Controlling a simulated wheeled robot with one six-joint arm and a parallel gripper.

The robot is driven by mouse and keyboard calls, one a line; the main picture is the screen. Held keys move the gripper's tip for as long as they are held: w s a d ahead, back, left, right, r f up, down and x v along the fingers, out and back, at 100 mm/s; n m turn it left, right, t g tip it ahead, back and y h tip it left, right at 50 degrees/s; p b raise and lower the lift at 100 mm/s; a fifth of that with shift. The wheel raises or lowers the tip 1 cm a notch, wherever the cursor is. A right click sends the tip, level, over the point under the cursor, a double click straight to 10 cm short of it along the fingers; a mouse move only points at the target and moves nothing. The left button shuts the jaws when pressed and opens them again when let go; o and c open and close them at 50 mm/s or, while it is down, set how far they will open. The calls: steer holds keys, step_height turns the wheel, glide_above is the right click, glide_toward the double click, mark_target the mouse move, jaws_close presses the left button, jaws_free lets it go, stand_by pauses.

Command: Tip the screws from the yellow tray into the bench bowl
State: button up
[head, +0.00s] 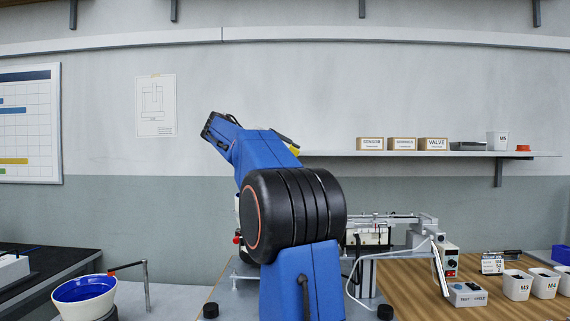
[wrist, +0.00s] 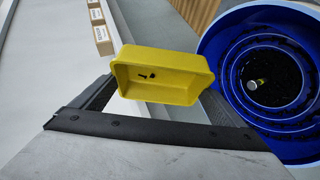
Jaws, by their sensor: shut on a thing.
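My gripper (wrist: 162,96) is shut on the yellow tray (wrist: 165,58), with a finger at each end of it. A few small dark screws (wrist: 147,76) lie inside the tray. The tray is raised well above the bench; a sliver of it (head: 286,140) shows past my arm in the head view. A blue stepped bowl (wrist: 232,90) with dark contents and a metal knob in its middle is just right of the tray in the wrist view. A white bowl with a blue inside (head: 85,289) stands at the lower left in the head view. I cannot tell whether they are the same.
A wall shelf (head: 440,153) with cartons (head: 402,144) is at the right. A gantry machine (head: 390,235) stands partly behind my arm. Cups (head: 517,285) labelled M3 and M4 and a control box (head: 466,293) are on the wooden bench at the right.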

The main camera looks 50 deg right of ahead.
steer(key=shift+w+a+r+n+g+h, duration=0.3)
steer(key=shift+w+r+h, duration=0.05)
steer(key=shift+h, duration=0.25)
steer(key=shift+w+a+f+n+g+h, duration=0.1)
steer(key=shift+w+a+n+g+h, duration=0.2)
steer(key=shift+h, duration=0.3)
steer(key=shift+w+a+f+n+g+h, duration=0.1)
steer(key=shift+w+a+n+g+h, duration=0.1)
steer(key=shift+w+n+g+h, duration=0.3)
step_height(320, 180, up, 7)
steer(key=w+a+n+h, duration=0.1)
steer(key=n+h, duration=0.1)
steer(key=h, duration=0.2)
steer(key=shift+w+a+f+n, duration=0.15)
steer(key=shift+w+a+n, duration=0.1)
steer(key=shift+n, duration=0.15)
steer(key=shift+s+r+m+t+y, duration=0.1)
steer(key=shift+r+m+t+y, duration=0.2)
steer(key=shift+m+y, duration=0.75)
steer(key=shift+r+m+t+y, duration=0.1)
steer(key=shift+r+m+y, duration=0.3)
steer(key=shift+m+y, duration=0.6)
steer(key=shift+n+y, duration=0.25)
